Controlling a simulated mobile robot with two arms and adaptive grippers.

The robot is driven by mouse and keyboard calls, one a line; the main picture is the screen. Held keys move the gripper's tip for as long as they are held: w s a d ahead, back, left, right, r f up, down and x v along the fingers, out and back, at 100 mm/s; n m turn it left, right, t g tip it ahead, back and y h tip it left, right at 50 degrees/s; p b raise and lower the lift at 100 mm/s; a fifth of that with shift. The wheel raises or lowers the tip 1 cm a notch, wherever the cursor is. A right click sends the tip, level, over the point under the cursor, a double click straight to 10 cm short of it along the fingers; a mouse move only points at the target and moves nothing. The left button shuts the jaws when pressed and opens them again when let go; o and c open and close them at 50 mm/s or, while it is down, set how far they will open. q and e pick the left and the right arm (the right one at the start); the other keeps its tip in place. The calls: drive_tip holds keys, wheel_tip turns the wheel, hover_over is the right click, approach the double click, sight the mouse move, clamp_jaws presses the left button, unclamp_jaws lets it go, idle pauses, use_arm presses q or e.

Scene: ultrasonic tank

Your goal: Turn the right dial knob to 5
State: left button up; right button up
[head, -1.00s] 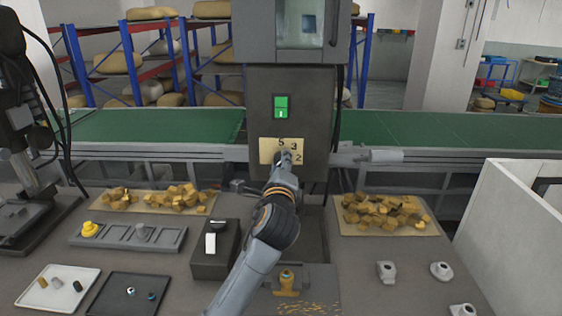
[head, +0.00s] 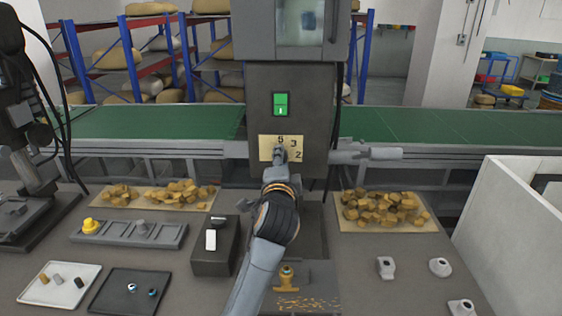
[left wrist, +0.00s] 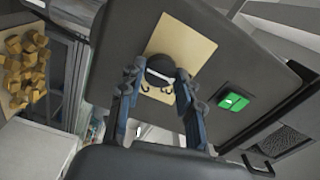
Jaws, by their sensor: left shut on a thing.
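The dial plate (head: 265,143) is a cream panel on the front of the dark grey machine column. The figures 5, 3 and 2 show on it, with 5 at the top. My left gripper (head: 281,155) covers the knob and part of the plate in the head view. In the left wrist view the dark round knob (left wrist: 160,68) sits between the two fingers of my left gripper (left wrist: 159,77), which is shut on it. The knob's pointer is hidden, so its setting cannot be read. My right gripper is not in view.
A green switch (head: 281,104) sits above the dial plate; it also shows in the left wrist view (left wrist: 233,101). A green conveyor (head: 160,122) runs behind. Trays of brown chunks (head: 388,208) flank the column. A white-handled box (head: 213,256) stands left of my arm.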

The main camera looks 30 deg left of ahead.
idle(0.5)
use_arm(q)
drive_tip(key=o, duration=1.2)
drive_tip(key=shift+c, duration=0.2)
drive_tip(key=v, duration=1.2)
drive_tip(key=shift+f, duration=0.1)
